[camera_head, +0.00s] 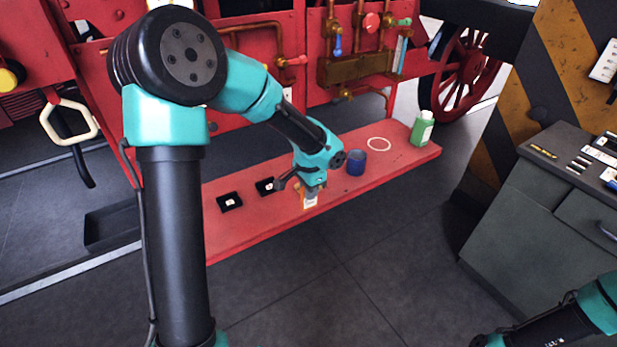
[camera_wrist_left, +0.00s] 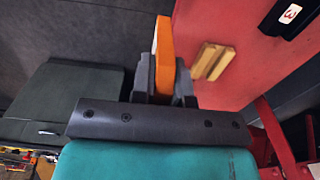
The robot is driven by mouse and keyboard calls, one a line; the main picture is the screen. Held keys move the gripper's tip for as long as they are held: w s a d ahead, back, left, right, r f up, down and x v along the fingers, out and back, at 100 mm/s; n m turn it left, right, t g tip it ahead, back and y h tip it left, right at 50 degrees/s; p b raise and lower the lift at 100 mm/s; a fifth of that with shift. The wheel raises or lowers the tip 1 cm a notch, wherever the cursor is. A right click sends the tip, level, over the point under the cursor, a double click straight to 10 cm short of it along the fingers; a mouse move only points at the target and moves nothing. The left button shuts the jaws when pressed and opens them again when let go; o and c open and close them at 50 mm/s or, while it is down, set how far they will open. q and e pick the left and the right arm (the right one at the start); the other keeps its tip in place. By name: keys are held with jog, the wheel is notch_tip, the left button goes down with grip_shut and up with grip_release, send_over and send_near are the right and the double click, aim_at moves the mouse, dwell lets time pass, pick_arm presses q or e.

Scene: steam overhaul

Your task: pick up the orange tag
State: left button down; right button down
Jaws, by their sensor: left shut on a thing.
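The orange tag (camera_head: 310,203) is at the tip of my left gripper (camera_head: 313,190), over the front part of the red bench. Its pale face shows in the head view. In the left wrist view the orange tag (camera_wrist_left: 164,55) stands edge-on between the two dark fingers of my left gripper (camera_wrist_left: 162,85), which is shut on it. I cannot tell whether the tag touches the bench. My right gripper (camera_head: 488,341) is at the bottom right edge, mostly cut off, far from the tag.
The red bench (camera_head: 240,222) holds black boxes (camera_head: 230,201), a blue cup (camera_head: 356,162), a pale ring (camera_head: 379,144) and a green bottle (camera_head: 422,128). A tan block (camera_wrist_left: 213,61) lies near the gripper. A grey cabinet (camera_head: 520,220) stands right; the floor between is clear.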

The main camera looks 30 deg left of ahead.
pick_arm(q)
jog(key=shift+s+d+r, duration=0.1)
jog(key=shift+s+d, duration=0.3)
jog(key=shift+s, duration=0.25)
jog(key=shift+s+d, duration=0.35)
jog(key=shift+s, duration=0.25)
jog(key=w+a, duration=0.3)
jog(key=a, duration=0.7)
jog(key=w+a+r, duration=0.1)
jog(key=w+a, duration=0.3)
jog(key=a, duration=0.7)
jog(key=shift+f, duration=1.35)
jog(key=shift+f, duration=1.55)
